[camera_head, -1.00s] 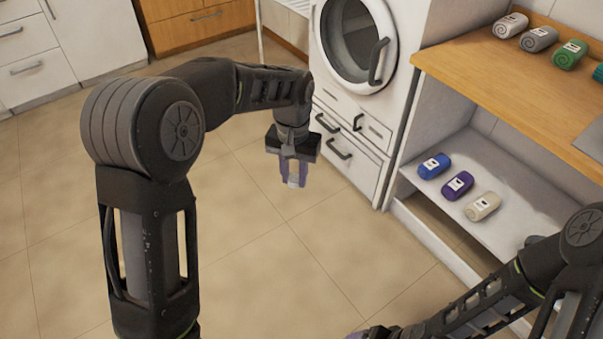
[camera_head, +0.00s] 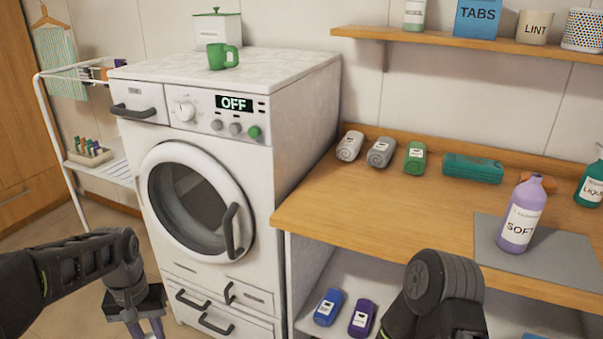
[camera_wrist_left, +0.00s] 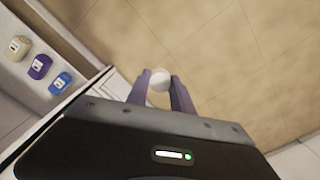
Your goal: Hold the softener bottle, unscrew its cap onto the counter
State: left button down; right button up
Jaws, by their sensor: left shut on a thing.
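The softener bottle (camera_head: 520,212) is light purple with a "SOFT" label. It stands upright on a grey mat (camera_head: 570,252) on the wooden counter. No cap can be made out on its neck. My left gripper (camera_head: 148,330) is low in front of the washer, far from the bottle, its fingertips at the picture's bottom edge. In the left wrist view my left gripper (camera_wrist_left: 163,88) is shut on a small white round thing (camera_wrist_left: 160,80), which looks like a cap, above the floor. My right arm shows at the bottom right, but its gripper is out of view.
The wooden counter (camera_head: 400,215) has free room at its front left. A blue-green bottle (camera_head: 592,182) stands at the far right. The washer (camera_head: 215,250) is left of the counter.

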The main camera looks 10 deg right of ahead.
aim_at(526, 202)
jog(key=z, duration=2.35)
jog(key=j, duration=0.1)
